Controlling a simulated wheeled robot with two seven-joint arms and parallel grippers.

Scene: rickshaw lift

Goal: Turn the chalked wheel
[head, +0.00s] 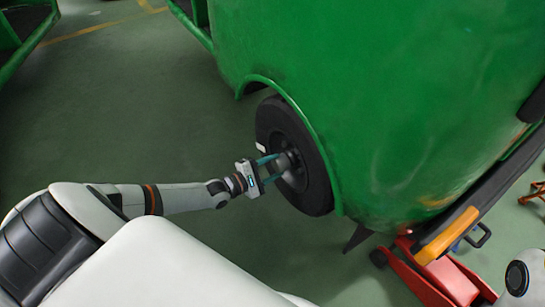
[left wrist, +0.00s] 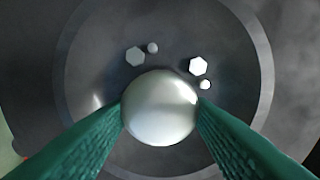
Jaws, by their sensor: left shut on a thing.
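The black wheel (head: 310,185) sits under the green body of the rickshaw (head: 360,85). A small white chalk mark (head: 261,147) shows on the left side of its tyre. My left gripper (head: 279,164) reaches in from the left, its two green fingers at the wheel's centre. In the left wrist view, the fingers are shut on the round, pale hub cap (left wrist: 160,108), one on each side. Light hex nuts (left wrist: 198,66) show on the grey wheel disc above the cap. My right gripper is not in view.
A red jack (head: 435,275) stands on the floor under the rickshaw's end at lower right, beside an orange and black bumper (head: 447,236). Another green vehicle (head: 28,40) is at upper left. The green floor (head: 130,110) left of the wheel is clear.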

